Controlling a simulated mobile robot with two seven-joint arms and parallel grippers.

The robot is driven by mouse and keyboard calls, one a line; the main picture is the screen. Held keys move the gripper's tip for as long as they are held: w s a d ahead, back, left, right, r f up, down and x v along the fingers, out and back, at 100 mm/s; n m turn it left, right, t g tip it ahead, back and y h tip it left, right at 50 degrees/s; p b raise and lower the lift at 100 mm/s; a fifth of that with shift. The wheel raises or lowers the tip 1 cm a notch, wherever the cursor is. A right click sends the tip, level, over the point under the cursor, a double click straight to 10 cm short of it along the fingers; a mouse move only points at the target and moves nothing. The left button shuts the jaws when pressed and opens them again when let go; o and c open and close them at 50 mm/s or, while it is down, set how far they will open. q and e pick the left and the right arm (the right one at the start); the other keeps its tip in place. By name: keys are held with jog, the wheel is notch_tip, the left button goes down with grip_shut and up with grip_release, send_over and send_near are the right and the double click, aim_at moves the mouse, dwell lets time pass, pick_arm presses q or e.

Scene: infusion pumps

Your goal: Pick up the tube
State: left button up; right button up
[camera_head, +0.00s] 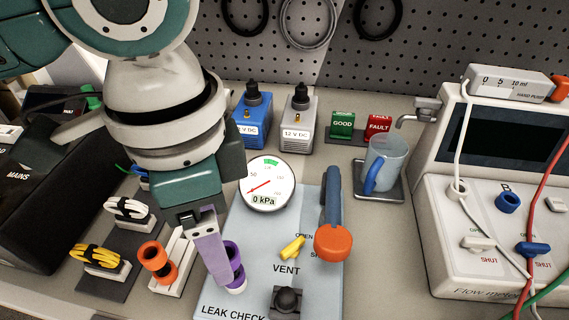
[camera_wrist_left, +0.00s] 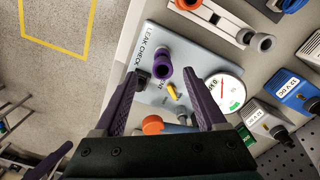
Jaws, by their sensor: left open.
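A short purple tube-like piece (camera_head: 236,268) stands on the left side of the leak check panel (camera_head: 265,225), partly behind my gripper finger. In the left wrist view the purple piece (camera_wrist_left: 163,68) shows between and beyond the spread fingertips. My left gripper (camera_head: 213,268) points down over the panel's left edge; only one finger shows clearly there. It is open and empty in the left wrist view (camera_wrist_left: 162,83). An orange tube-like piece (camera_head: 156,259) stands in a white holder (camera_head: 180,275) to the left. The frames do not settle which piece is the tube.
The panel carries a gauge (camera_head: 266,184) reading 0 kPa, a yellow vent valve (camera_head: 292,248) and an orange-ended lever (camera_head: 333,225). Bundled white (camera_head: 128,208) and yellow (camera_head: 98,256) tubing lies left. A mug (camera_head: 386,160) and the flow meter (camera_head: 490,240) stand right.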

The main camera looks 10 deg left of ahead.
pick_arm(q)
notch_tip(320, 180, down, 4)
jog(key=shift+a+r, duration=0.1)
jog(key=shift+r, duration=0.1)
notch_tip(320, 180, down, 6)
jog(key=shift+w+r+b, duration=0.15)
jog(key=shift+r+b, duration=0.05)
jog(key=shift+b, duration=0.1)
grip_shut()
dwell(0.4)
